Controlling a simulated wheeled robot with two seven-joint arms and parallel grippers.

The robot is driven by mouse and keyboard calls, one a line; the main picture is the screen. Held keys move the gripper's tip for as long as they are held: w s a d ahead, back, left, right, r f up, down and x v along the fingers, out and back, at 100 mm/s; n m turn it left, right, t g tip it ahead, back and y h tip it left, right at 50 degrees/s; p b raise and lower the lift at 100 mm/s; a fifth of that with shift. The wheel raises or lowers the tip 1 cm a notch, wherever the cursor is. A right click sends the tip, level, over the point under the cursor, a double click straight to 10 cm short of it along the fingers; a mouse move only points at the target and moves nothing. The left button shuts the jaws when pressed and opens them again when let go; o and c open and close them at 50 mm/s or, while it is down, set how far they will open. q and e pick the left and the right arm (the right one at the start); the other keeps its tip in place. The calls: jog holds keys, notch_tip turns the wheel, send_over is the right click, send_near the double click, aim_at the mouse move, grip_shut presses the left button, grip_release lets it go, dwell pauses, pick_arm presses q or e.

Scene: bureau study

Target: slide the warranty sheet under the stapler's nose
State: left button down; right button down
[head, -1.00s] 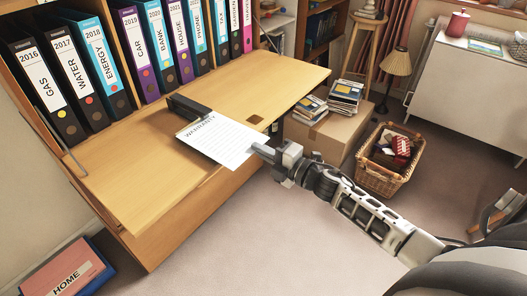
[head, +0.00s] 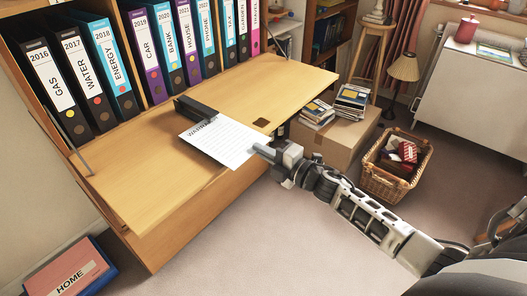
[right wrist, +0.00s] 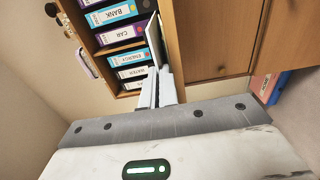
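The white warranty sheet (head: 222,144) lies at the desk's front edge, its near part sticking out past it. The black stapler (head: 194,107) stands on the desk at the sheet's far edge. Its front end overlaps the sheet's heading in the head view, hiding part of the title; any gap between them is too small to tell. My right gripper (head: 263,151) is shut on the sheet's near right corner, off the desk edge. In the right wrist view its two fingers (right wrist: 157,88) are close together, with the sheet seen nearly edge-on beyond. My left gripper is in neither view.
Labelled binders (head: 105,65) line the shelf behind. A cardboard box (head: 335,137) with books and a wicker basket (head: 378,180) stand right.

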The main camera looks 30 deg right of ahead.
jog(key=shift+f, duration=0.15)
dwell(0.5)
jog(key=c, duration=2.1)
grip_release()
jog(key=o, duration=0.4)
jog(key=o, duration=0.6)
jog(key=shift+c, duration=0.2)
jog(key=shift+s, duration=0.1)
jog(key=p+v, duration=0.1)
jog(key=v, duration=0.7)
